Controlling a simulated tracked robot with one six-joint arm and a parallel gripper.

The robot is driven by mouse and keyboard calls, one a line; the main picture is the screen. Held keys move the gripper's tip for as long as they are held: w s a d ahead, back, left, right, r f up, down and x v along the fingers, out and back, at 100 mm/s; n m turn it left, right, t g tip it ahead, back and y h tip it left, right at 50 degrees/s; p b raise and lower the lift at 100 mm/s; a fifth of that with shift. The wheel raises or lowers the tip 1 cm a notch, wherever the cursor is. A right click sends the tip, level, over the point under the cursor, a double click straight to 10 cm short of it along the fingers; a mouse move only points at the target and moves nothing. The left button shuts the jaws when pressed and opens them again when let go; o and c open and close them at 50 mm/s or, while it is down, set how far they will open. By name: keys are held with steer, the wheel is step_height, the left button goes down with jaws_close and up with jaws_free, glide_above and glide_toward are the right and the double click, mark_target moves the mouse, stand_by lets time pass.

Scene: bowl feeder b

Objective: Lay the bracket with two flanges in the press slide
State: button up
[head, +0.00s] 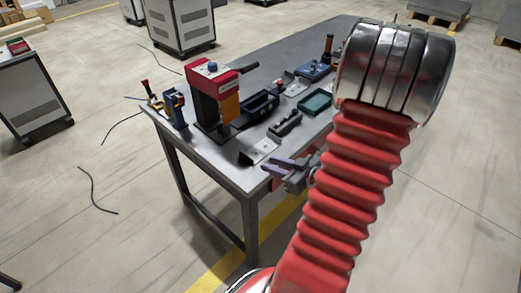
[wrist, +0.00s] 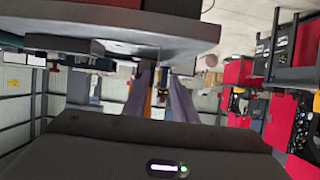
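In the head view a light metal bracket (head: 262,151) lies near the table's front corner; I cannot count its flanges. Another pale metal piece (head: 296,88) lies further back. The red and black press (head: 211,94) stands at the left of the table. A dark open trough (head: 258,105) sits beside it; I cannot tell whether this is the slide. My gripper (head: 280,166) is at the front table edge, close to the near bracket. In the wrist view its purple fingers (wrist: 160,92) are apart, with no held part visible between them.
The table (head: 196,146) also holds a dark block (head: 285,124), a teal tray (head: 314,103), a blue box (head: 314,71) and a small blue and yellow stand (head: 175,108). In the wrist view the table edge (wrist: 190,32) is close above the fingers.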

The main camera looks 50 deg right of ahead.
steer(key=shift+w, duration=0.1)
glide_toward(246, 156)
steer(key=x, duration=0.4)
steer(key=shift+w+a+f, duration=0.1)
steer(key=shift+w, duration=0.3)
steer(key=shift+f, duration=0.1)
steer(key=shift+x, duration=2.65)
steer(key=shift+s, duration=0.1)
steer(key=shift+c, duration=0.6)
jaws_close()
